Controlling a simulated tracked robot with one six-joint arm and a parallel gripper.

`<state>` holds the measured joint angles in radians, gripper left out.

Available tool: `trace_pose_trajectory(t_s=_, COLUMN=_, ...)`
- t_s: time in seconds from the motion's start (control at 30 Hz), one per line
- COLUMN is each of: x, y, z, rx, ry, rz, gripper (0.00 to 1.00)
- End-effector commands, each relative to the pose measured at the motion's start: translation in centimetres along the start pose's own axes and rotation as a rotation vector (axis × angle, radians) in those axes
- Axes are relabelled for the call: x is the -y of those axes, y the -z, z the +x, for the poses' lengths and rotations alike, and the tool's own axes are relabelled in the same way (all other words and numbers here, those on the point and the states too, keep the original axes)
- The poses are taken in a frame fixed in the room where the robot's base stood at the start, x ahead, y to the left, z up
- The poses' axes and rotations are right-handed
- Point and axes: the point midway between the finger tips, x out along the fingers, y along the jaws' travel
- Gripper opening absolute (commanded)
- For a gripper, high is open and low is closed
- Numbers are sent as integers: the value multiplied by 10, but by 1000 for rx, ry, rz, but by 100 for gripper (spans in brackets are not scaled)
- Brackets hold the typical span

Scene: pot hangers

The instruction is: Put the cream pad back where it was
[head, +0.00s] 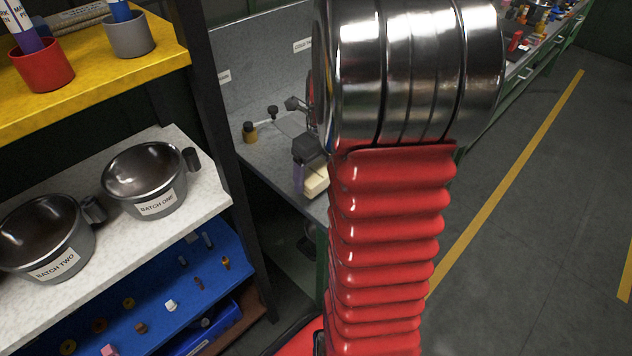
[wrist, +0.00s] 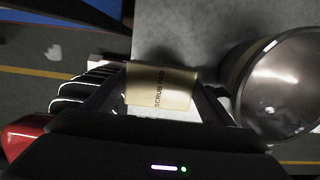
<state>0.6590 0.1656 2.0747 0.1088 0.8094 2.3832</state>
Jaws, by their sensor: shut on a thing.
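The cream pad (head: 315,181) shows in the head view at the near edge of the grey counter, just below my gripper (head: 308,170). In the wrist view the pad (wrist: 160,88), marked "SCRUB PAD", sits between the two fingers of my gripper (wrist: 160,98). My gripper is shut on it. My own red arm hides much of the counter to the right in the head view. I cannot tell whether the pad touches the counter.
A shiny metal pot (wrist: 285,85) stands close right of the pad in the wrist view. The grey counter (head: 262,160) carries a small fitting with dark knobs (head: 272,112). Left, a shelf unit holds the BATCH ONE bowl (head: 145,178) and BATCH TWO bowl (head: 45,238).

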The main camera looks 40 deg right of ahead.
Motion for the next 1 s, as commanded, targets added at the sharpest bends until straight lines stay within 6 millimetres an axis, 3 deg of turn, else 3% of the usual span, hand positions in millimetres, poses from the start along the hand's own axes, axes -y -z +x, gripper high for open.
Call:
trace_pose_trajectory(t_s=0.23, x=0, y=1, z=2, rx=-1, ry=-1, rz=1, gripper=49)
trace_pose_trajectory(t_s=0.53, x=0, y=5, z=35, rx=-3, ry=-2, rz=1, gripper=49)
trace_pose_trajectory(t_s=0.93, x=0, y=6, z=39, rx=-1, ry=-1, rz=1, gripper=49)
trace_pose_trajectory(t_s=0.97, x=0, y=6, z=39, rx=-1, ry=-1, rz=1, gripper=79)
trace_pose_trajectory(t_s=1.0, x=0, y=6, z=39, rx=-1, ry=0, rz=1, gripper=81)
